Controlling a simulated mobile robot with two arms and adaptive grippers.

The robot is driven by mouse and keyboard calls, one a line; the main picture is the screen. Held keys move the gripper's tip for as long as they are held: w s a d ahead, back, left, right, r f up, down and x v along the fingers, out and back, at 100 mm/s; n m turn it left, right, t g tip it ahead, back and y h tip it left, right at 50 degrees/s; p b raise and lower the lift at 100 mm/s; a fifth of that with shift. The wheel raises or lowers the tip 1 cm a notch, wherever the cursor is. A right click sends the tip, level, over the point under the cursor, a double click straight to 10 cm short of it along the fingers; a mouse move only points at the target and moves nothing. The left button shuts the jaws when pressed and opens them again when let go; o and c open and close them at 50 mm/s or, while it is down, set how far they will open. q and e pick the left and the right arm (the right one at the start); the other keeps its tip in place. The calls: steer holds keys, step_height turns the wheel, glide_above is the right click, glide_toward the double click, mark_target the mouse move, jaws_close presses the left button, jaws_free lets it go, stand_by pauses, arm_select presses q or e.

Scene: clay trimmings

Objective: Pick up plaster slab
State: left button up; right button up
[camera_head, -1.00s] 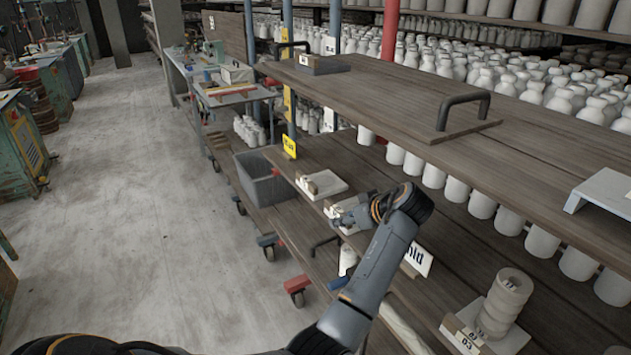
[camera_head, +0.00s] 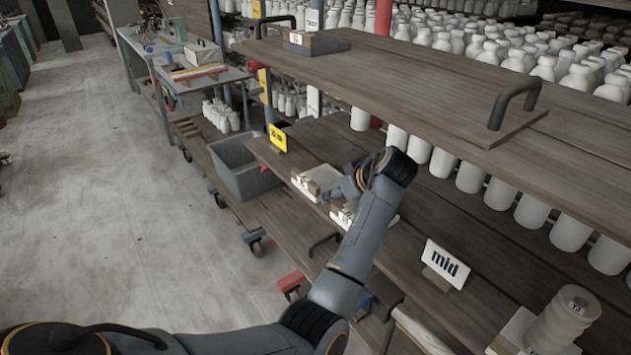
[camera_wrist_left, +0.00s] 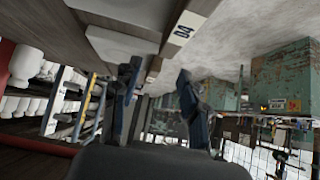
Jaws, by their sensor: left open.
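In the head view a white plaster slab (camera_head: 321,174) with a small wooden label block lies on the mid shelf, near its front edge. A second white slab (camera_head: 344,213) lies nearer me, partly hidden by my arm. My left gripper (camera_head: 331,192) is over the shelf between these two, close to the farther slab. In the left wrist view, which is upside down, my left gripper (camera_wrist_left: 159,84) is open and empty. A white slab (camera_wrist_left: 120,46) and a block marked 04 (camera_wrist_left: 183,30) lie beyond its fingers. I cannot tell whether anything touches. My right gripper is not in view.
A thick upper shelf board (camera_head: 430,95) with black handles overhangs the mid shelf. A "mid" sign (camera_head: 445,264) and stacked white rings (camera_head: 563,318) stand nearer on the right. A grey crate (camera_head: 243,168) sits lower left. The floor (camera_head: 90,190) at left is clear.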

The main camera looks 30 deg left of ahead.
mark_target(305, 177)
arm_select(q)
steer(key=a, duration=0.2)
steer(key=w+a+b, duration=0.1)
steer(key=a, duration=0.1)
steer(key=w+a+b, duration=0.1)
steer(key=a, duration=0.1)
steer(key=shift+w+f, duration=0.2)
steer(key=shift+w, duration=0.05)
steer(key=shift+w+a+r, duration=0.1)
steer(key=shift+w+a, duration=0.05)
steer(key=shift+a, duration=0.25)
steer(key=shift+w+a+b, duration=0.2)
steer(key=shift+a+b, duration=0.2)
steer(key=shift+a, duration=0.15)
steer(key=shift+w+a+b, duration=0.2)
steer(key=shift+a+b, duration=0.2)
steer(key=shift+a, duration=0.15)
steer(key=b+x, duration=0.2)
steer(key=x, duration=0.1)
steer(key=shift+a, duration=0.1)
steer(key=shift+w, duration=0.1)
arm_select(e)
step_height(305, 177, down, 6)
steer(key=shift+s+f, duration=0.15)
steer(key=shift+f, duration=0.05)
arm_select(q)
steer(key=shift+r, duration=0.1)
jaws_close()
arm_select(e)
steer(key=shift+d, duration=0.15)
